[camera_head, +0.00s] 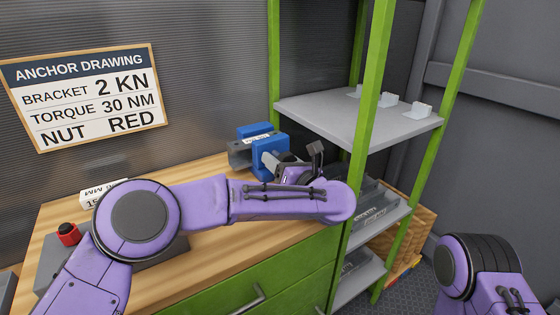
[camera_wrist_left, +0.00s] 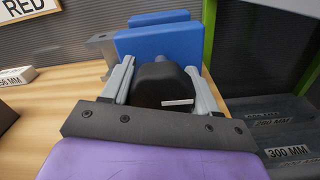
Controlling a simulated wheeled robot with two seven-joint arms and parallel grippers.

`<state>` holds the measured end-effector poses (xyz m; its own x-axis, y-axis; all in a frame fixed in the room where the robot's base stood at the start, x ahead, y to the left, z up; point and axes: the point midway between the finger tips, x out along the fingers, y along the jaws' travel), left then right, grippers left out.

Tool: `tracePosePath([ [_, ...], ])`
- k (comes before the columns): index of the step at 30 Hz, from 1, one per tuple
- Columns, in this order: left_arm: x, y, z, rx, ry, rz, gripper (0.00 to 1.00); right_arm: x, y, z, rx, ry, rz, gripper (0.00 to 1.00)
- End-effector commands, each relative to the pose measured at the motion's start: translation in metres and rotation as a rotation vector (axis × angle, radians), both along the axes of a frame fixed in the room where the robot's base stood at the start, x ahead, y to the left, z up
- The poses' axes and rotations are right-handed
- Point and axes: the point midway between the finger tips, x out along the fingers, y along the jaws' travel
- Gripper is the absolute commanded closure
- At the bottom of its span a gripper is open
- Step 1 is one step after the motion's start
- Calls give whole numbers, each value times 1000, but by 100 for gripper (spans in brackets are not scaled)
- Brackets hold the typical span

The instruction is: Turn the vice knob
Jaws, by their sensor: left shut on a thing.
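The blue vice (camera_head: 268,150) stands on the wooden workbench near its right end, beside the shelf rack. In the left wrist view its blue jaws (camera_wrist_left: 155,41) rise just beyond my gripper. My left gripper (camera_wrist_left: 163,80) has its two grey fingers on either side of the black vice knob (camera_wrist_left: 163,86), shut on it. In the head view my left gripper (camera_head: 292,162) reaches the front of the vice, and my own arm partly hides it. My right arm shows at the lower right, but its gripper is out of the picture.
A green-posted rack with grey shelves (camera_head: 340,118) stands right of the bench, with its post close to my left arm. A red button (camera_head: 68,234) on a grey box sits at the bench's left. A sign (camera_head: 85,97) hangs on the wall. Green drawers (camera_head: 285,268) are below.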

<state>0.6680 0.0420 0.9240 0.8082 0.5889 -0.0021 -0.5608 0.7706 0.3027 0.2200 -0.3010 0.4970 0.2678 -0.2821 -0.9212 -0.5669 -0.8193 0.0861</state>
Motion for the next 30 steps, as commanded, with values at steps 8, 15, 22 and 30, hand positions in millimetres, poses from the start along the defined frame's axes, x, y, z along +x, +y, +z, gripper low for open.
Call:
tracePosePath([
  [8, -1, -2, -2, 0, 4, -4, 20, 0, 0, 0, 0, 0, 0, 20],
  [15, -10, -9, -2, 1, 2, -5, 20, 0, 0, -2, 0, 0, 0, 20],
  [22, -54, -42, -1, 3, -1, -9, 20, 0, 0, -8, 0, 0, 0, 20],
  [30, -86, -65, -1, 2, 2, -7, 20, 0, 0, -11, 0, 0, 0, 20],
])
